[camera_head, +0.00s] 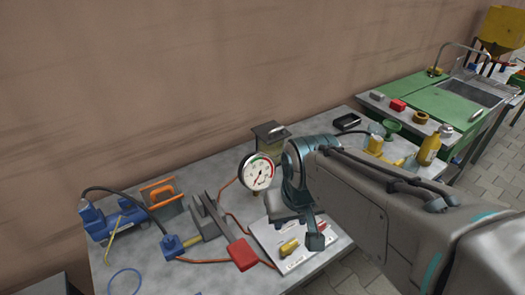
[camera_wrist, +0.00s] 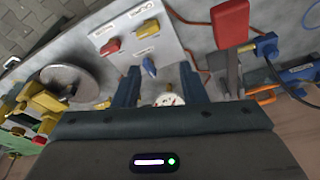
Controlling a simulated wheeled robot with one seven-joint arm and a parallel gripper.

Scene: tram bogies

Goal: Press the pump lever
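A red pad (camera_head: 242,253) lies at the near end of a grey bar and bracket (camera_head: 208,216), and looks like the pump lever. In the wrist view the red pad (camera_wrist: 231,24) is at the upper right, right of my fingers. My gripper (camera_head: 311,236) hangs over the right part of a white valve panel, to the right of the red pad and apart from it. In the wrist view my gripper (camera_wrist: 160,82) has its two fingers well apart, with nothing held.
The white panel (camera_wrist: 118,22) carries a yellow knob (camera_wrist: 147,28) and a red knob (camera_wrist: 110,47). A round gauge (camera_head: 258,172) stands behind it. A blue motor-like unit (camera_head: 113,219), cables and an orange-handled item (camera_head: 160,193) are at left. A yellow bottle (camera_head: 429,151) stands at right.

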